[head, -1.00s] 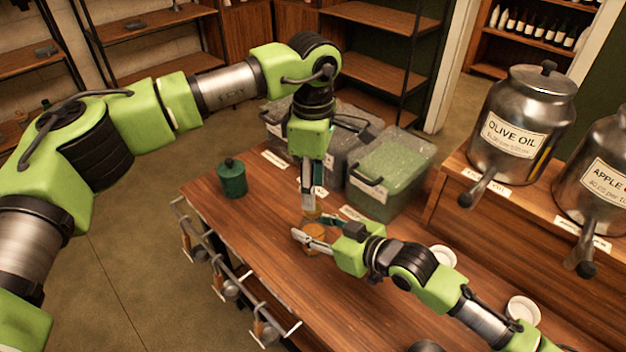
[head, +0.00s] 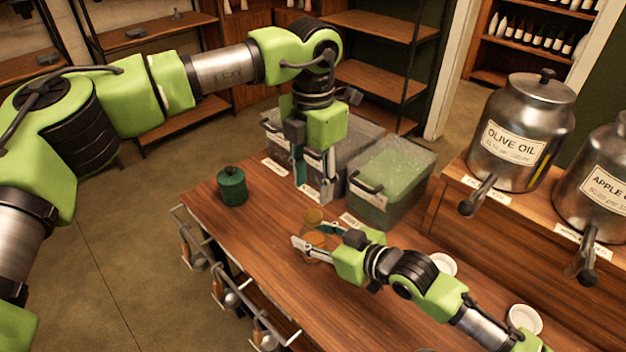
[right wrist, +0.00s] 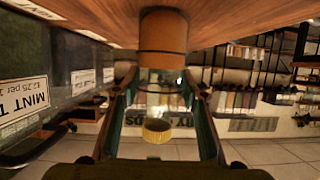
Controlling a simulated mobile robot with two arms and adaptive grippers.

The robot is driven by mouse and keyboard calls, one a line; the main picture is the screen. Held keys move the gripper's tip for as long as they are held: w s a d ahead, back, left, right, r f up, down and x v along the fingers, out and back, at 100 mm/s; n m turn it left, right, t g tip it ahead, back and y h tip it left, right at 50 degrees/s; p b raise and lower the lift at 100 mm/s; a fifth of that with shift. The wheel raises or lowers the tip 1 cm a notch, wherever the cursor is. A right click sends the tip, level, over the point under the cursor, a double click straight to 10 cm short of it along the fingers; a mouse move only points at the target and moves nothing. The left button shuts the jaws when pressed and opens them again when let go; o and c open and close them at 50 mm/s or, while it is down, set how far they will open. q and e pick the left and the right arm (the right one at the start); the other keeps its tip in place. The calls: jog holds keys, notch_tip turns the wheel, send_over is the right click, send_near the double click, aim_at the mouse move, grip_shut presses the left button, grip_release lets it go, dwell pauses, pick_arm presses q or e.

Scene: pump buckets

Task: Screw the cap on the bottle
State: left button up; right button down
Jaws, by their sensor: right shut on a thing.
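A small glass bottle (head: 312,254) stands on the wooden table, with amber contents at its base. A gold-coloured cap (head: 313,215) is at its top. The right wrist view, which is upside down, shows the bottle (right wrist: 163,38) and the cap (right wrist: 157,131) at its mouth; I cannot tell how tight it is. My right gripper (head: 300,250) is shut on the bottle's body from the side, below the cap. My left gripper (head: 314,190) points down just above the cap, with its fingers apart and empty.
A green canister (head: 232,186) stands at the table's left. Lidded bins, one green (head: 385,185), stand behind the bottle. White lids (head: 523,318) lie at the right.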

aim_at(313, 215)
pick_arm(q)
jog(key=shift+f, duration=4)
grip_shut()
jog(key=shift+o, duration=0.7)
grip_release()
